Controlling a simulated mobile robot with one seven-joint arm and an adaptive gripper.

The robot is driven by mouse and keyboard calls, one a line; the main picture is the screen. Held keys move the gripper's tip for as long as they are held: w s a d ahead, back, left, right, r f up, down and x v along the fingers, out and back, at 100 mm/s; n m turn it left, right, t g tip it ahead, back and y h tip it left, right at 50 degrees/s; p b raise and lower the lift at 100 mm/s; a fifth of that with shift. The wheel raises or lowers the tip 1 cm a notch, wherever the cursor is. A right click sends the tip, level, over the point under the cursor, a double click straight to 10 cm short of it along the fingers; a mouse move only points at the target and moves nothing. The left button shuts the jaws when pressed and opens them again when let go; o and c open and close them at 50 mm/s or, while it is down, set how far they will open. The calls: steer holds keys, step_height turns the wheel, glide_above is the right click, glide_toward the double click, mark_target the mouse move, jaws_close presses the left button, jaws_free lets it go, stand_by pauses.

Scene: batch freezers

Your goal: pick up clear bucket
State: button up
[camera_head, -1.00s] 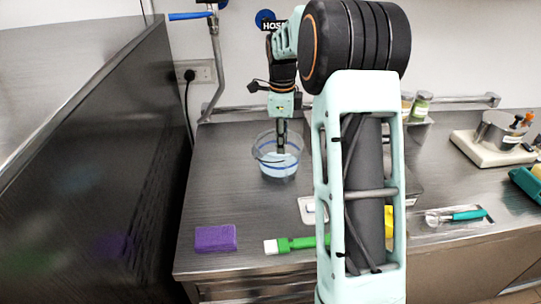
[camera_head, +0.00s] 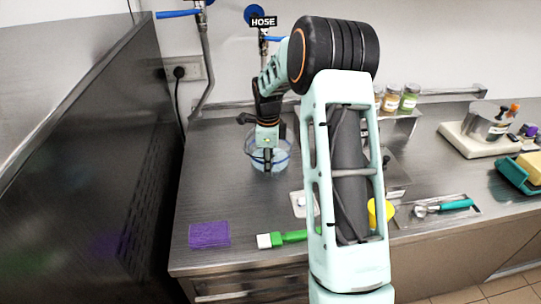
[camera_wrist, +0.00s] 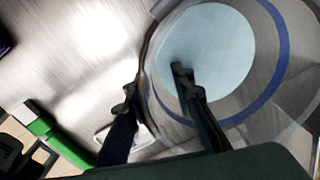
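The clear bucket (camera_head: 282,161) stands on the steel counter, with blue bands and a pale bottom visible through its wall. My gripper (camera_head: 268,160) points down at the bucket's near side and hides part of it. In the wrist view the bucket (camera_wrist: 272,75) fills the upper right. There my gripper (camera_wrist: 155,86) is open, with one finger over the bucket's inside and the other outside its wall. The wall and a dark curved line along it pass between the fingers. I cannot tell whether either finger touches the wall.
A purple sponge (camera_head: 209,235) and a green-handled brush (camera_head: 291,237) lie near the counter's front edge. A dark steel panel (camera_head: 95,150) rises at the left. Jars (camera_head: 409,98), a scoop (camera_head: 445,207) and a pot (camera_head: 488,122) are to the right. The counter left of the bucket is clear.

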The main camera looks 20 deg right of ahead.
steer(key=shift+f, duration=0.2)
jaws_close()
steer(key=shift+w+r, duration=0.1)
steer(key=shift+r, duration=0.05)
stand_by(0.4)
